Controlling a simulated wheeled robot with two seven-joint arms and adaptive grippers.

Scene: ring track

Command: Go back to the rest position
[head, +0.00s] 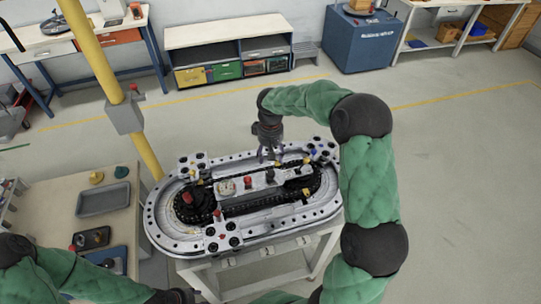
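The oval ring track (165,237) lies on a light stand in the middle of the head view. A dark chain loop runs inside its metal rim. My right arm arches over the track's right end, and its gripper (270,156) points down above the far side of the track. Its fingers look apart, with nothing seen between them. My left arm comes in low at the left, and its gripper (184,296) is at the bottom edge, in front of the stand. Its fingers are too small and cut off to read.
A side table with a grey tray (103,199) stands at the left, beside a yellow post (103,62). A workbench, a shelf with coloured bins (227,71) and a blue cabinet (358,40) line the back. The floor at the right is clear.

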